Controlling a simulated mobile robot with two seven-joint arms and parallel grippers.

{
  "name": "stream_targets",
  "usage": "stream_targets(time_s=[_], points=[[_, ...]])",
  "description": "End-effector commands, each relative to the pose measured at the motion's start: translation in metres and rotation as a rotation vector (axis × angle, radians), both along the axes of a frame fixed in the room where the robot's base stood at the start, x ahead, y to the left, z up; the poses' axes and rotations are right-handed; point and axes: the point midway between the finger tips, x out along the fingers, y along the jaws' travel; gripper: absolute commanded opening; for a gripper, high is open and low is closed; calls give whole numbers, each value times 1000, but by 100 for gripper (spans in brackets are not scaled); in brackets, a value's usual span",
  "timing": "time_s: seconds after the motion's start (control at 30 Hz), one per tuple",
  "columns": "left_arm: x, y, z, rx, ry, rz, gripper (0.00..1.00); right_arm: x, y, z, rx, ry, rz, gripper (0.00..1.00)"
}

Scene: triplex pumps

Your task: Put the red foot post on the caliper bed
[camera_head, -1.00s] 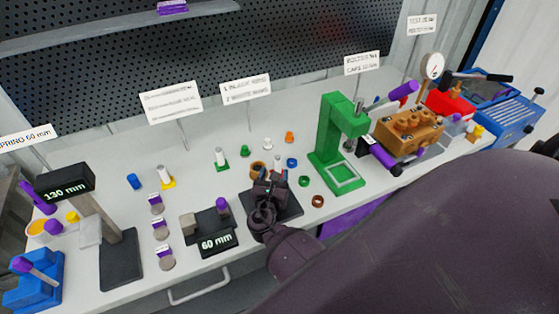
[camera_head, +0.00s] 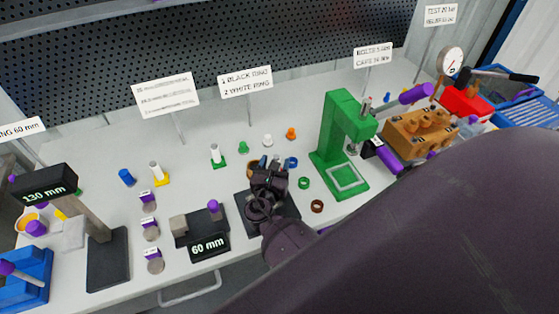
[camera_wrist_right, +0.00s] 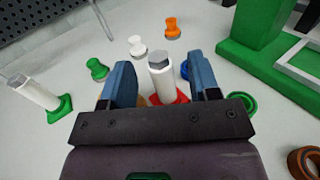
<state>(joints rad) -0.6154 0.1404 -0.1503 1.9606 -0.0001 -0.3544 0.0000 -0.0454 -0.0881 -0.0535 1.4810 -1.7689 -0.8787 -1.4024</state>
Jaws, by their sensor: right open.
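The red foot post is a white post with a grey tip (camera_wrist_right: 160,75) and a red foot, upright on the table in the right wrist view. My right gripper (camera_wrist_right: 163,85) is open, with one blue finger on each side of the post. In the head view my right gripper (camera_head: 268,172) hides most of the post. The caliper bed (camera_head: 187,229) is the dark device with a grey block, a purple knob and a "60 mm" display, left of my right gripper. My left gripper is not in view.
A green-foot post (camera_head: 217,157) and a yellow-foot post (camera_head: 157,173) stand to the left. The green press frame (camera_head: 332,130) stands to the right. Small green (camera_wrist_right: 97,68), white (camera_wrist_right: 137,46) and orange (camera_wrist_right: 172,28) pieces sit beyond the post.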

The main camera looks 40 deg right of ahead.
Motion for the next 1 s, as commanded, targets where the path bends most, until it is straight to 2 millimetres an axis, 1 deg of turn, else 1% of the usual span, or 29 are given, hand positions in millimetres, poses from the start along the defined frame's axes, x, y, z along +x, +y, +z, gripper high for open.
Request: stream_targets(time_s=[0.33, 0.37, 0.7, 1.0], points=[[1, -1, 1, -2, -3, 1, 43, 0, 2, 0, 0, 0, 0, 56], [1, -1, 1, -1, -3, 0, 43, 0, 2, 0, 0, 0, 0, 53], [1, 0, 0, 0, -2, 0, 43, 0, 2, 0, 0, 0, 0, 1], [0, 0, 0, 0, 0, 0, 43, 1, 2, 2, -1, -1, 0, 0]])
